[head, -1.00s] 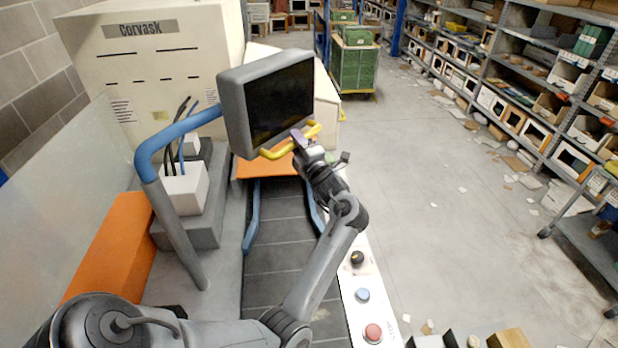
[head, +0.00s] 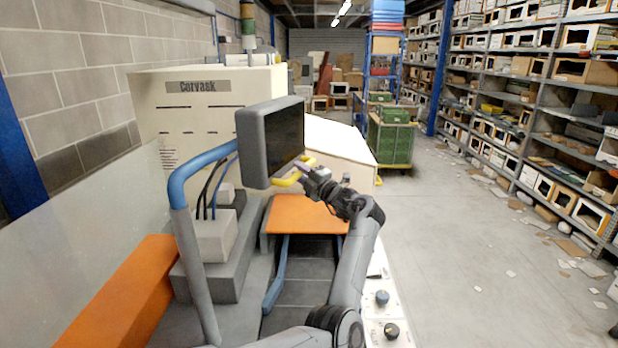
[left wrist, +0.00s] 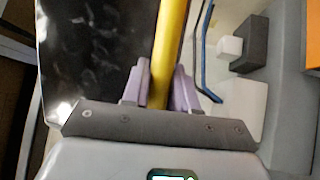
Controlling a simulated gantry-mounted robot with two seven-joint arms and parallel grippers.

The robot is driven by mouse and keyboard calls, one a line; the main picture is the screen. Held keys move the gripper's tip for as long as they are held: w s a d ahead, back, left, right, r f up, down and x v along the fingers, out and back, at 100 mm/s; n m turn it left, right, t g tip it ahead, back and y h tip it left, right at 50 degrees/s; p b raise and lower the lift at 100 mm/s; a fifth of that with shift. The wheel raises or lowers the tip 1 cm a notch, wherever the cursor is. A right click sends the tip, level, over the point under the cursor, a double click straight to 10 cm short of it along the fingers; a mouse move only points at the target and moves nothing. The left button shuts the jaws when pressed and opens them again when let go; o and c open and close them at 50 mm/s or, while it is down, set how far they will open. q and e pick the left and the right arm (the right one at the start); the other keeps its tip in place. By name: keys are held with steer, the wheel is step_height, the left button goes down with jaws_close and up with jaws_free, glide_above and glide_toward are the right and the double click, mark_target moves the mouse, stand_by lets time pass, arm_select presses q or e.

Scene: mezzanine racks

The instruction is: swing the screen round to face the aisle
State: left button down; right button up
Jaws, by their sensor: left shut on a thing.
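The screen (head: 262,145) is a grey-cased box with a dark face, carried on a blue and grey bent post (head: 190,230). In the head view its dark face is seen at a steep angle, turned right toward the aisle (head: 450,240). A yellow handle (head: 285,182) runs along its lower edge. My left gripper (head: 306,168) is shut on this handle. In the left wrist view the yellow handle (left wrist: 170,40) passes between the lilac fingers (left wrist: 160,90), with the dark screen face (left wrist: 95,50) beside it. My right gripper is not in view.
A cream machine labelled Corvask (head: 210,110) stands behind the screen. An orange plate (head: 305,214) and a panel with knobs (head: 385,325) lie below. A clear panel (head: 90,240) stands left. Racks (head: 530,130) line the aisle's right side; green crates (head: 390,140) stand farther back.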

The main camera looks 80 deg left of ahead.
arm_select(q)
steer(key=c, duration=1)
jaws_free()
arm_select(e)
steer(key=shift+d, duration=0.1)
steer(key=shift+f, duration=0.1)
arm_select(q)
steer(key=b+v, duration=0.1)
steer(key=v, duration=0.9)
steer(key=shift+w+d, duration=0.15)
steer(key=shift+d, duration=0.2)
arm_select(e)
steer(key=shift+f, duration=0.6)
